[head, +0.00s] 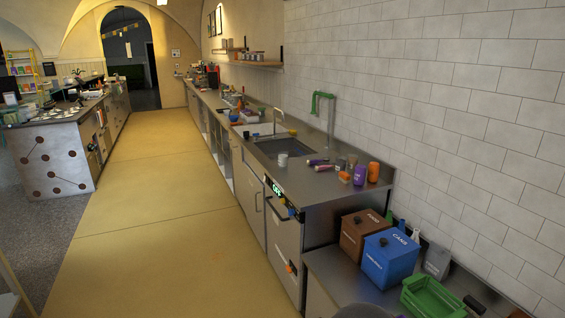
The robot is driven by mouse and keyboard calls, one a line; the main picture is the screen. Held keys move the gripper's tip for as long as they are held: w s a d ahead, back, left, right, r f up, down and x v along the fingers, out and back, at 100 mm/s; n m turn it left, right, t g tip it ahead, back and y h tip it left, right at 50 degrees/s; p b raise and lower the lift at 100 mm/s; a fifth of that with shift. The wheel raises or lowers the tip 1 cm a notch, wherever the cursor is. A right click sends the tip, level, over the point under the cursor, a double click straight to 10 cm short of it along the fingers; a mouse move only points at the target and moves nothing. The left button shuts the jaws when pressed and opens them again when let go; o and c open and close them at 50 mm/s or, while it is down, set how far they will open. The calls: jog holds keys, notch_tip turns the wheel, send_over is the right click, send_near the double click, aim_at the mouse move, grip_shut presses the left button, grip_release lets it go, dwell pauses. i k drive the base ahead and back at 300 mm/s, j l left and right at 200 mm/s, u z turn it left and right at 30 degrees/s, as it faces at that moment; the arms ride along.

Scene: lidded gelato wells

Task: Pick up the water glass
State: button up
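I cannot make out a water glass for sure; at this distance the small items are hard to tell apart. A whitish cup-like thing (282,160) stands on the steel counter (318,190) at the front edge of the sink (282,147). Small greyish, jar-like things (341,163) stand farther right on the same counter, beside a purple cup (360,175) and an orange cup (373,172). My gripper is not in view.
A lower counter at front right holds a brown box (362,235), a blue box (390,258) and a green crate (432,298). The yellow floor (170,200) is clear between the right counter and the left counter (55,160).

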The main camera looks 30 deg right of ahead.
aim_at(282, 157)
jog(key=i+z, duration=0.35)
jog(key=i, duration=2.95)
